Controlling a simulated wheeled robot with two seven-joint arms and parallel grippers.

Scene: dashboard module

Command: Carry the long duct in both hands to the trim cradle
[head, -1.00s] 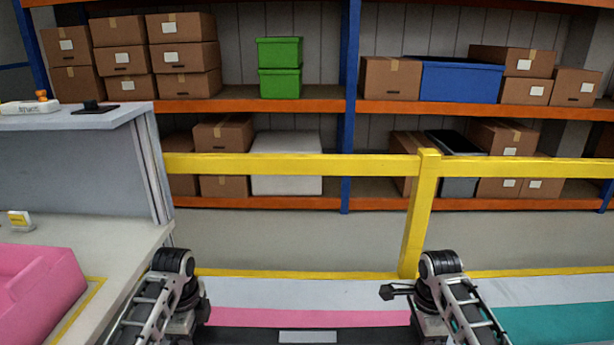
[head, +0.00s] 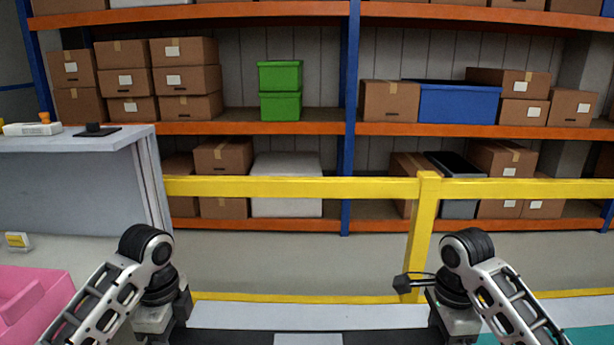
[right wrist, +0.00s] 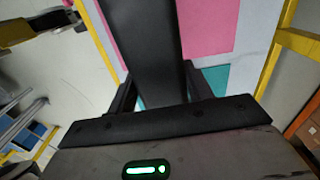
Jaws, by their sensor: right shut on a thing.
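The long duct (head: 250,338) is a black bar with a pale grey patch, lying across the bottom edge of the head view between my arms. In the right wrist view the duct (right wrist: 150,45) runs up and away between the two fingers. My right gripper (right wrist: 158,88) is shut on it. In the head view the wrist ends of my left arm (head: 155,315) and right arm (head: 455,315) are at about the same height. The left fingers are hidden below the picture. I cannot pick out the trim cradle for sure.
A yellow guard rail (head: 300,187) with a post (head: 420,240) stands ahead, before shelving with boxes (head: 185,80). At left are a grey counter (head: 70,180) and a pink tray (head: 35,300).

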